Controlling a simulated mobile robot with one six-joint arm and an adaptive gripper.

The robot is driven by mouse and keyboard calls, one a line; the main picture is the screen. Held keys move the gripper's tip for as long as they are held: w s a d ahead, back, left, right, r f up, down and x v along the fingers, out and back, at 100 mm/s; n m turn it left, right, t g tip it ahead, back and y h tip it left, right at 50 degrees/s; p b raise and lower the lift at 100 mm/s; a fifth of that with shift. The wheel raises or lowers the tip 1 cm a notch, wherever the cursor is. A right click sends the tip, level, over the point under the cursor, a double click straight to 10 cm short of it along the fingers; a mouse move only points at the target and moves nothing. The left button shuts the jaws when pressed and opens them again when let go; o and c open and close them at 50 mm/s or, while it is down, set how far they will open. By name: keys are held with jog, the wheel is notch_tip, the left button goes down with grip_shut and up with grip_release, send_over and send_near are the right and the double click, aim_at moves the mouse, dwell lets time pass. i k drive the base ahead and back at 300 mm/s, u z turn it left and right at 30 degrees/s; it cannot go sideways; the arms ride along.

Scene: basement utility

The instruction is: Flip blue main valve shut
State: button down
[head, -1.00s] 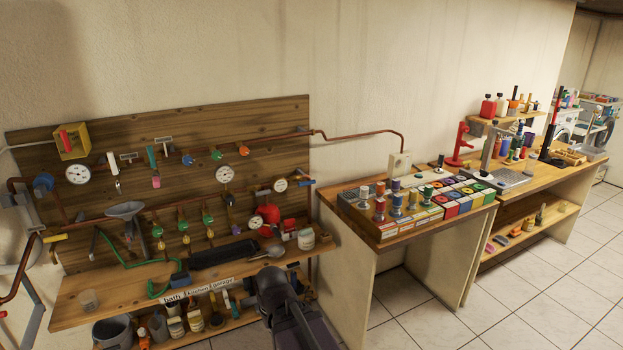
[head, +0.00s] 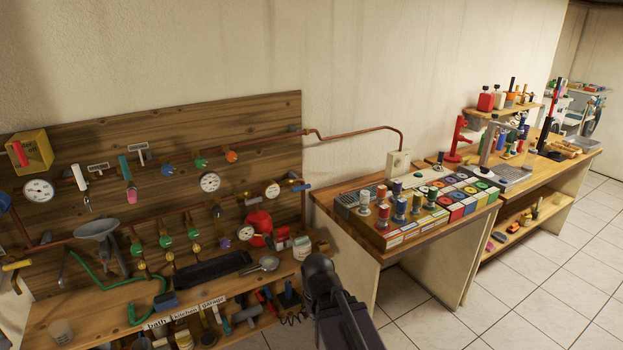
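Several blue parts sit on the pipes of the wooden board at left, and none is clearly labelled as the main valve. A blue round valve (head: 4,203) is cut off by the left picture edge. A blue knob (head: 182,163) sits on the upper copper pipe. A blue lever-like handle (head: 298,187) is at the board's right end. My gripper (head: 317,268) is a dark shape low in the middle, in front of the shelf's right end, apart from these blue parts as far as I can tell. Its fingers are not clearly visible.
A bench (head: 345,234) with coloured boxes stands to the right. Tiled floor (head: 545,285) is free at right.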

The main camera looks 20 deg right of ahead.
aim_at(294, 189)
jog(key=z, duration=0.45)
jog(key=i, duration=1.35)
jog(key=u, duration=0.3)
